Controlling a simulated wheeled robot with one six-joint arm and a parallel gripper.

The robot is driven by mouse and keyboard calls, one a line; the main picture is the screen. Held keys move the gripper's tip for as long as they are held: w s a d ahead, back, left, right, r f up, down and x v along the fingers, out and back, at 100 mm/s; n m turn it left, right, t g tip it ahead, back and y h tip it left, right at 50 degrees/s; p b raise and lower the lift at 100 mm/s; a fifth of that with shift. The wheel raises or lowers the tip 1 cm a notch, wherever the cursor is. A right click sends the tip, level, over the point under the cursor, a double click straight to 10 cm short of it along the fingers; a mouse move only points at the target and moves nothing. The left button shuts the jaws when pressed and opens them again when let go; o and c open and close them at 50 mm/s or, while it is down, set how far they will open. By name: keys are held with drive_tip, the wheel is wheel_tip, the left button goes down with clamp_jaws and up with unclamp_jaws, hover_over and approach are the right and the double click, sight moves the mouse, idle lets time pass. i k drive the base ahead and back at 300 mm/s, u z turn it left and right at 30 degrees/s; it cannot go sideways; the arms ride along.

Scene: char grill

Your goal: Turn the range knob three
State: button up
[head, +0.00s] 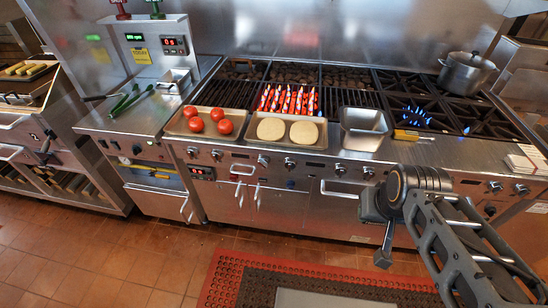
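The range (310,190) has a steel front panel with a row of several small knobs. Knobs show at the left (192,151), left of middle (263,160), middle (340,169) and far right (520,189). No numbering is readable, so I cannot tell which is knob three. My arm reaches in from the lower right and covers part of the panel right of the middle. My gripper (384,248) seems to point down in front of the range doors, right of the middle knobs. Its fingers are too small and overlapped to tell open from shut. Nothing held is visible.
A tray of tomatoes (206,126), a tray with two round patties or buns (287,133) and a steel pan (364,130) sit along the front ledge. Flames burn on the grill behind. A pot (465,72) stands back right. A red-edged mat (230,270) lies on the floor.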

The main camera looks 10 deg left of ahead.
sight(264, 160)
drive_tip(key=z, duration=0.7)
drive_tip(key=i, duration=0.4)
drive_tip(key=u, duration=2.75)
